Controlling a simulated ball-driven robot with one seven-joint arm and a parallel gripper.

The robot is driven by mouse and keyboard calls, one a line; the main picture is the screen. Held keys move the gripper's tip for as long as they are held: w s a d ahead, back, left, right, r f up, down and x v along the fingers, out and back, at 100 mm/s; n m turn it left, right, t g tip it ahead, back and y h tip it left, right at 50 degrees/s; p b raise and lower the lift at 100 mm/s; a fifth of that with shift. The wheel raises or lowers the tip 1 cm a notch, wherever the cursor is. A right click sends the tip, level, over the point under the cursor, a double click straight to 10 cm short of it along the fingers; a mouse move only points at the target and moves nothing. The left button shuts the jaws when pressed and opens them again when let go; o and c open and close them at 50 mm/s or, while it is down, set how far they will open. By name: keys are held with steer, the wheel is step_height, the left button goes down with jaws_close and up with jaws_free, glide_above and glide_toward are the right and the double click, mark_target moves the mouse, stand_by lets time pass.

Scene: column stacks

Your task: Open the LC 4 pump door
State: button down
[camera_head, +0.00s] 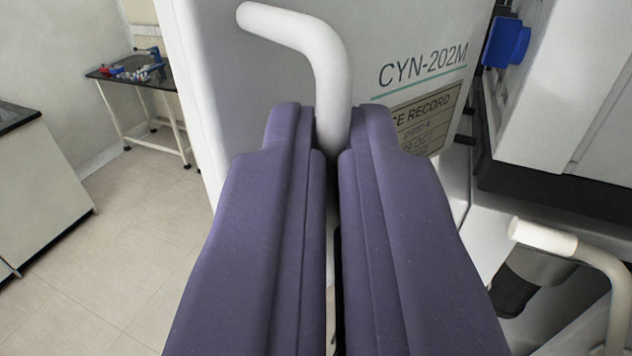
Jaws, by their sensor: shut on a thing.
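My gripper (331,130) fills the lower middle of the view, with two purple fingers. It is shut on a white bent tubular handle (335,70), which passes down between the fingertips. The upper end of the handle bends left and ends in front of a pale grey panel (400,35), labelled CYN-202M, with a record sticker. I cannot tell whether this panel is the LC 4 pump door. The lower part of the handle is hidden by the fingers.
A second white bent handle (575,250) stands at lower right, near a dark grey cylinder. White equipment with a blue part (506,42) is at upper right. A small dark-topped table (135,75) with items and a cabinet (35,190) are left. Tiled floor between is clear.

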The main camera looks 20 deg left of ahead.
steer(key=c, duration=1.3)
jaws_free()
steer(key=shift+w+d+f, duration=0.1)
steer(key=shift+w, duration=0.5)
steer(key=shift+s, duration=0.2)
